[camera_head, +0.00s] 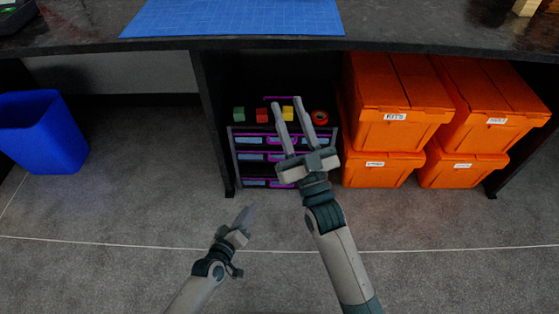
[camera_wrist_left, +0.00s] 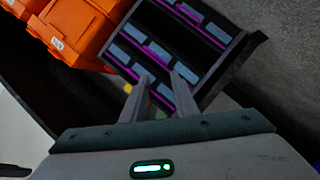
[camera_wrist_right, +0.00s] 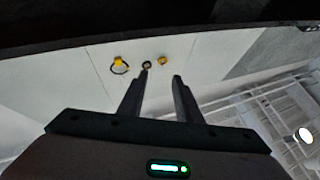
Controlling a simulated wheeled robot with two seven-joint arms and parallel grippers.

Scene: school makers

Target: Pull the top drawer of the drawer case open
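The dark drawer case (camera_head: 234,167) stands under the table, with purple-trimmed drawer fronts and pale blue labels. Its top drawer (camera_head: 252,141) looks shut; in the left wrist view the top drawer (camera_wrist_left: 119,54) is the row nearest my fingers. My right gripper (camera_head: 288,102) is open and empty; its fingers overlap the case in the head view and hide part of the fronts. Contact there cannot be told. My left gripper (camera_head: 248,209) is low in front of the case, apart from it. Its fingers (camera_wrist_left: 154,76) are open and empty, pointing toward the case.
Small coloured items, including a green block (camera_head: 239,114) and a red roll (camera_head: 319,117), sit on the case. Orange bins (camera_head: 400,130) stack close on its right. A table leg (camera_head: 213,130) stands left; a blue bin (camera_head: 42,130) is farther left. Front floor is clear.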

